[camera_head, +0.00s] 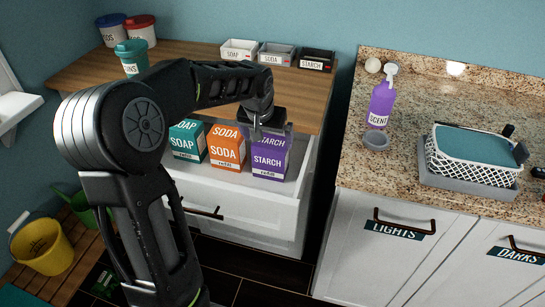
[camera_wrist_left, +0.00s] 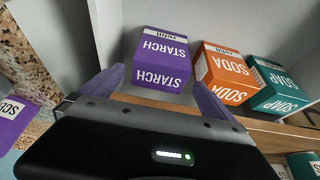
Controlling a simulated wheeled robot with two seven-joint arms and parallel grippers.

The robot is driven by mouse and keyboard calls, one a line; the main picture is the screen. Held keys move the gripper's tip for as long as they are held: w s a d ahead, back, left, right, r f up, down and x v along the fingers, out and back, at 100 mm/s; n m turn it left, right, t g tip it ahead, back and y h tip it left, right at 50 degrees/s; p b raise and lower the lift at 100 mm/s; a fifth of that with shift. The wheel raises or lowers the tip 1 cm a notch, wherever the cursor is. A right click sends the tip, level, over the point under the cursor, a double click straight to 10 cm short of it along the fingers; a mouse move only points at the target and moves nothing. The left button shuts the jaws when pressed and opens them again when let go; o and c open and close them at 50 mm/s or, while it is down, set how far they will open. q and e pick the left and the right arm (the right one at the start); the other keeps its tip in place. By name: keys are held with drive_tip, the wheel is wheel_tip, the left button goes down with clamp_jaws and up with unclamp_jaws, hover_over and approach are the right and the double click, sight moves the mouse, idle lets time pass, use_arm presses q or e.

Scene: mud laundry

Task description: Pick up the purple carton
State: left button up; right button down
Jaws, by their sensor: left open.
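The purple starch carton (camera_head: 269,158) stands upright in an open white drawer, at the right end of a row of cartons. It also shows in the left wrist view (camera_wrist_left: 160,62), just beyond the fingers. My left gripper (camera_head: 271,131) is open and over the top of the purple carton, hiding part of it in the head view. In the left wrist view its two fingers (camera_wrist_left: 158,86) are spread, one toward each side of the carton. I cannot tell how far down they reach. My right gripper is not in view.
An orange soda carton (camera_head: 228,148) stands close left of the purple one, then a teal soap carton (camera_head: 188,141). The drawer wall (camera_head: 299,165) is to the right. The wooden counter (camera_head: 312,88) lies behind. A purple scent bottle (camera_head: 381,103) stands on the granite counter.

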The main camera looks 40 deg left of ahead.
sight(269, 145)
use_arm(q)
drive_tip(key=x, duration=0.6)
drive_tip(key=shift+w+a+f, duration=0.1)
drive_tip(key=shift+f, duration=0.1)
drive_tip(key=shift+p, duration=0.3)
drive_tip(key=p+x, duration=0.1)
drive_tip(key=x, duration=0.4)
drive_tip(key=shift+w+a+f, duration=0.1)
drive_tip(key=shift+c, duration=0.3)
drive_tip(key=c, duration=1.6)
wheel_tip(269, 145, up, 28)
drive_tip(key=shift+r, duration=0.15)
